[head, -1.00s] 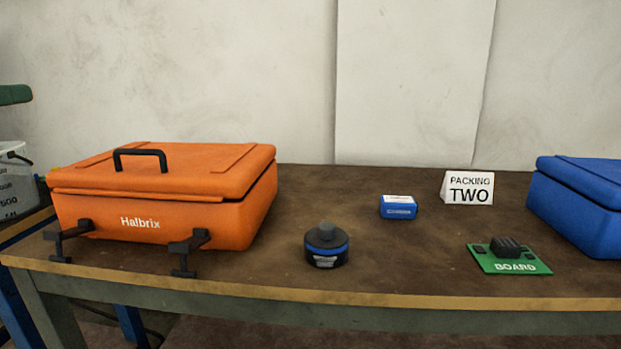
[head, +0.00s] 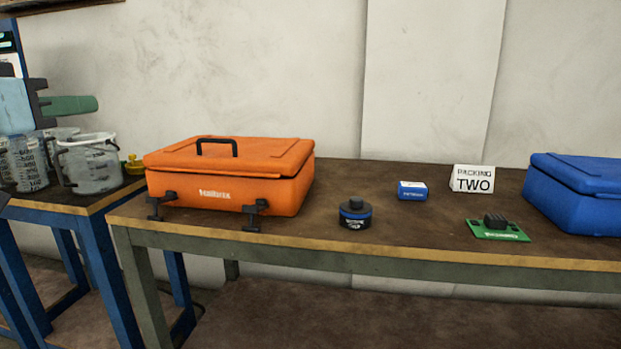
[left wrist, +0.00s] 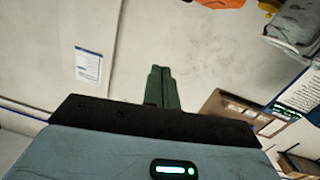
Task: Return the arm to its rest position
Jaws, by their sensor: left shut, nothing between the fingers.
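My left gripper (head: 92,104) juts in at the left edge of the head view, its green fingers pointing right. My right gripper is in neither view.
A wooden bench (head: 300,240) bears a closed orange case (head: 235,165), a black-and-blue canister (head: 355,212), a small blue box (head: 412,191), a green board (head: 480,232), a "PACKING TWO" sign (head: 472,179) and a blue case (head: 575,190). Clear buckets (head: 95,165) stand on a blue-legged table at left.

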